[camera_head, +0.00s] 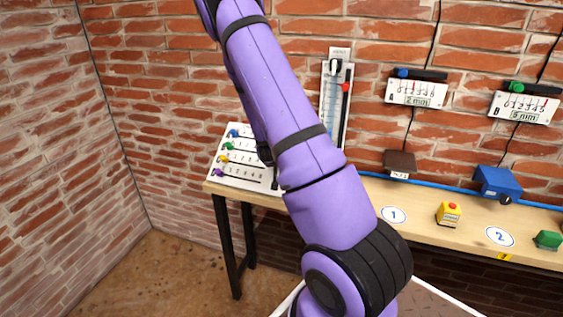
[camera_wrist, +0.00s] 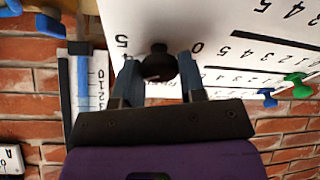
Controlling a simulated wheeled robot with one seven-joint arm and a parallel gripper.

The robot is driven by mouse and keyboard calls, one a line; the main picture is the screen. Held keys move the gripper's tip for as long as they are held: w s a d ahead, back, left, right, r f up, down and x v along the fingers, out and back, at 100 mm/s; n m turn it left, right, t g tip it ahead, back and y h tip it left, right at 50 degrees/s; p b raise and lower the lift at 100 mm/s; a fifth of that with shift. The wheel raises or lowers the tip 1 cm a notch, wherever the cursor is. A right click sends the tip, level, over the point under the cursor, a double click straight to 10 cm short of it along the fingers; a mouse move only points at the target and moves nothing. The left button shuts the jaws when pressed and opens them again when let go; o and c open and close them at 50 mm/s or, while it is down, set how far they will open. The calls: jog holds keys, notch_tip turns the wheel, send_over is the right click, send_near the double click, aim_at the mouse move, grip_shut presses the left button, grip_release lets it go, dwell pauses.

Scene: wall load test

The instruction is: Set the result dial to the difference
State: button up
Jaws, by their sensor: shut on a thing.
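The result dial's black knob (camera_wrist: 158,47) sits on a white panel (camera_wrist: 128,20), between a printed 5 and 0 in the wrist view. My gripper (camera_wrist: 159,68) is shut on this knob, one finger on each side. The knob's pointer and exact reading cannot be made out. In the head view my purple arm hides the dial and most of my gripper. Gauge A (camera_head: 417,92) on the wall appears to read 2 mm, and gauge B (camera_head: 524,106) appears to read 5 mm. The white panel (camera_head: 222,183) stands on the table's left end.
The panel carries coloured sliders, including blue (camera_head: 234,133) and green (camera_head: 229,146). A vertical scale (camera_head: 333,98) with a red marker stands behind my arm.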

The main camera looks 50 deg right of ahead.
jog(key=o, duration=0.9)
jog(key=v, duration=1)
jog(key=shift+s+a+r, duration=0.15)
jog(key=shift+a+r, duration=0.1)
jog(key=shift+a, duration=0.05)
